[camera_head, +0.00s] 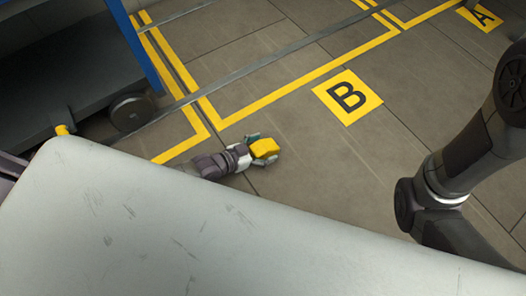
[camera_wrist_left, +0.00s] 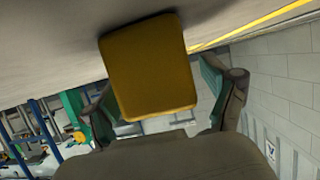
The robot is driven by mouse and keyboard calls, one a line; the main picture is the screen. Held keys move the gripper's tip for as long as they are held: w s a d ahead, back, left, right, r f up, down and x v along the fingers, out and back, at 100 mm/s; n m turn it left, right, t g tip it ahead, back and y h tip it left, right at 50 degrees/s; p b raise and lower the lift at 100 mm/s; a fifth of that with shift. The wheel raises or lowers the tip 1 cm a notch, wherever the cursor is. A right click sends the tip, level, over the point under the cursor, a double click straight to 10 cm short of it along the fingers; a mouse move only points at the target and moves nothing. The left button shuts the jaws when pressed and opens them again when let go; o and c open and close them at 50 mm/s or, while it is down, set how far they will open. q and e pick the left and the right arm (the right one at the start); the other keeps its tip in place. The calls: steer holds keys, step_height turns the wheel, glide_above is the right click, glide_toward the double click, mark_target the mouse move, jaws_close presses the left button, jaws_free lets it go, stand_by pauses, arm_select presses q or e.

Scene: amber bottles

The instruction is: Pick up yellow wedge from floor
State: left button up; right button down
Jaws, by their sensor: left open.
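The yellow wedge (camera_head: 265,147) is low over or on the grey floor, at the left arm's end in the head view. I cannot tell whether it touches the floor. My left gripper (camera_head: 261,148) is open, with its teal-tipped fingers on either side of the wedge. In the left wrist view the wedge (camera_wrist_left: 148,62) fills the space between and beyond the spread fingers (camera_wrist_left: 157,80). A gap shows at least on the right finger's side. My right arm shows at the right of the head view, but its gripper is out of frame.
A pale scratched surface (camera_head: 130,225) fills the near foreground and hides part of my left arm. A dark wheeled cart with a blue post (camera_head: 135,45) stands at upper left. Yellow floor lines and a "B" marker (camera_head: 347,97) lie beyond. Floor right of the wedge is clear.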

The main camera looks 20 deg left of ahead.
arm_select(q)
steer(key=shift+r, duration=0.1)
steer(key=c, duration=1.5)
steer(key=shift+r, duration=0.1)
